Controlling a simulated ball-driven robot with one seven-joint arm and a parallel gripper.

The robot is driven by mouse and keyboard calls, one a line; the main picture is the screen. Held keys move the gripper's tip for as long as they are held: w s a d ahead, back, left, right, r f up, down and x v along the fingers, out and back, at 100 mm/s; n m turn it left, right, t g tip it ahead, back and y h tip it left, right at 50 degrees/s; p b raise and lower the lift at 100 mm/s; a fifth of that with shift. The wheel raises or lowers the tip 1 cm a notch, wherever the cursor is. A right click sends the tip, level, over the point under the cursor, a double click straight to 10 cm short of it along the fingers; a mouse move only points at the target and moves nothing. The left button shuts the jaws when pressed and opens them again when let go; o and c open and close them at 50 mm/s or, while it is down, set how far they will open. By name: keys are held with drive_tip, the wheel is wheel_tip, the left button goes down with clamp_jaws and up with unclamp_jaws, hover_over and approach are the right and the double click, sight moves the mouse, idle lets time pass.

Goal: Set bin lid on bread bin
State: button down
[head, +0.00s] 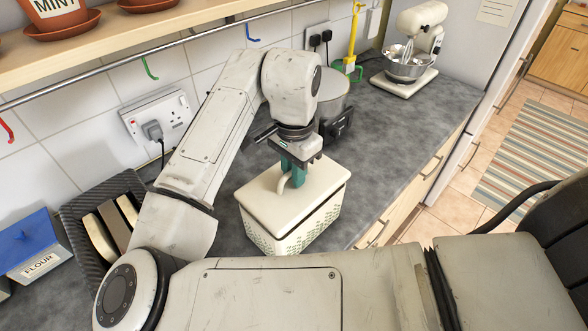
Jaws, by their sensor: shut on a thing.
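The bread bin (280,236) is a cream box with small holes in its sides, standing on the grey counter. The cream bin lid (318,180) lies over its top, with a dark gap showing along the front right side, so the lid looks slightly tilted or raised there. My gripper (293,179) points down with teal fingers shut on the lid's curved handle (284,184). The far side of the bin and lid is partly hidden by my gripper.
A stand mixer (412,58) is at the back right. Counter (390,150) is clear right of the bin.

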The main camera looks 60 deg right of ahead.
drive_tip(key=shift+f+b, duration=0.65)
drive_tip(key=shift+f, duration=0.35)
drive_tip(key=c, duration=1)
unclamp_jaws()
wheel_tip(320, 180, up, 11)
drive_tip(key=shift+f+b, duration=0.1)
drive_tip(key=shift+b, duration=0.25)
